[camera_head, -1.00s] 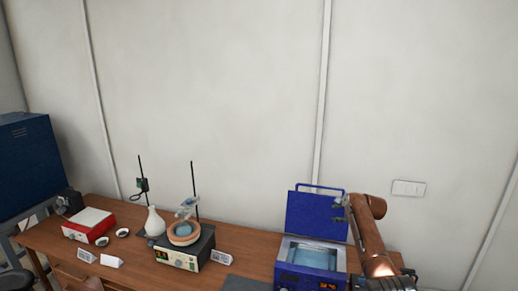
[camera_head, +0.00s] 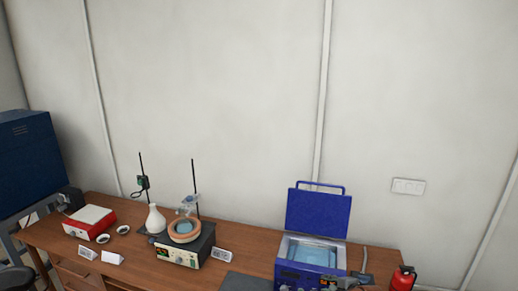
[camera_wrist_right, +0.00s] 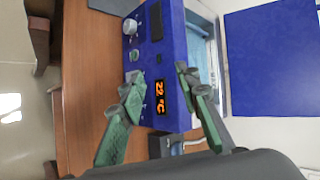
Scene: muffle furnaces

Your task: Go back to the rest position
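My right gripper (camera_wrist_right: 155,74) is open in the right wrist view, its two green-grey fingers spread with nothing between them. It faces the front panel of a blue bath-like box (camera_wrist_right: 172,40), whose orange display reads about 22 °C. In the head view the right gripper (camera_head: 346,281) shows at the bottom edge, in front of the lower right corner of the blue box (camera_head: 287,270). The blue lid (camera_head: 318,214) stands raised. My left gripper is not in view.
A wooden table (camera_head: 248,252) holds a red-and-white device (camera_head: 90,221), a hotplate (camera_head: 190,252) with a clay-coloured bowl (camera_head: 184,232), and a white flask (camera_head: 155,220). A red extinguisher (camera_head: 403,279) stands at the right end.

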